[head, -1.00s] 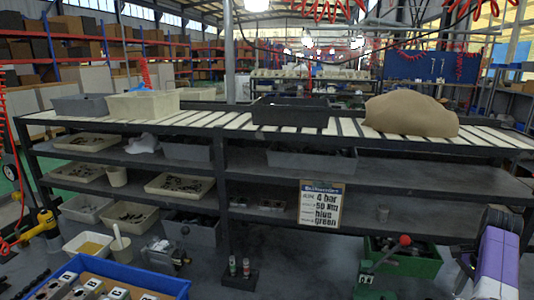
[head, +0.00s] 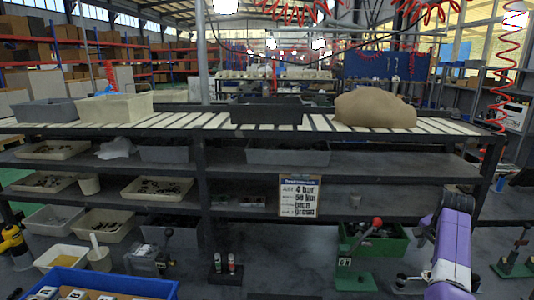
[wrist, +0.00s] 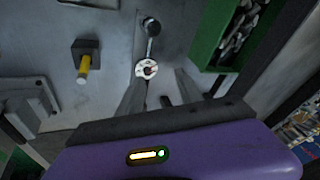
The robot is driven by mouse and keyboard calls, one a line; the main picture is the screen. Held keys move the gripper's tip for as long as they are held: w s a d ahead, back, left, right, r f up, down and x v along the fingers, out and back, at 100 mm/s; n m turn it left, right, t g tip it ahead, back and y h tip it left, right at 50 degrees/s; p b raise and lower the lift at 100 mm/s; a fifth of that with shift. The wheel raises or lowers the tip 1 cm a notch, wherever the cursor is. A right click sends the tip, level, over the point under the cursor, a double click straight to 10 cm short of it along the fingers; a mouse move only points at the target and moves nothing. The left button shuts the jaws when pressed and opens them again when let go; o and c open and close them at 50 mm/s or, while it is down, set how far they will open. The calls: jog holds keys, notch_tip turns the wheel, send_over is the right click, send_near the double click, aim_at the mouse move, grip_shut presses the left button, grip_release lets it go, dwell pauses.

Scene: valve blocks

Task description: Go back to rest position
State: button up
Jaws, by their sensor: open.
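My gripper (wrist: 160,82) is open in the wrist view, its two dark fingers spread with nothing held between them. My purple arm (head: 453,250) is raised at the lower right of the head view; there the fingertips cannot be made out. In the wrist view a lever with a dark knob (wrist: 152,27) and a white disc with a dark red centre (wrist: 147,68) lie beyond the fingers. Whether the fingers touch anything there cannot be told.
A green bin (head: 378,247) of grey parts and a red-knobbed lever press (head: 360,255) stand left of my arm. A blue crate (head: 95,283) of blocks is at lower left. A dark shelf rack (head: 240,180) with a printed sign (head: 299,196) spans the front.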

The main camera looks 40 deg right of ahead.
jog(key=w+a+f+n+t+h+b, duration=0.1)
jog(key=w+a+n+t+h, duration=0.15)
jog(key=a+n+h, duration=0.2)
jog(key=w+a+n+t+h, duration=0.2)
jog(key=a+n+t+h, duration=0.15)
jog(key=a, duration=0.25)
jog(key=s+a+n+t+y, duration=0.25)
jog(key=a+n+t, duration=0.3)
jog(key=a, duration=1.55)
jog(key=s+a+r+n+t+y+b, duration=0.1)
jog(key=s+a+n+y, duration=0.15)
jog(key=a, duration=0.45)
jog(key=s+a+r+n+t+y, duration=0.1)
jog(key=s+a+r, duration=0.1)
jog(key=s+a, duration=0.35)
jog(key=s+a+r+n+t+y+b, duration=0.1)
jog(key=s+a+n+t+y, duration=0.1)
jog(key=a, duration=0.7)
jog(key=s+a+f+n+g+y+b, duration=0.1)
jog(key=s+a+f+n+g+y, duration=0.1)
jog(key=s+a, duration=0.6)
jog(key=s+g+y, duration=0.1)
jog(key=s+y, duration=0.1)
jog(key=s, duration=0.1)
jog(key=shift+s+a, duration=0.25)
jog(key=shift+s, duration=0.1)
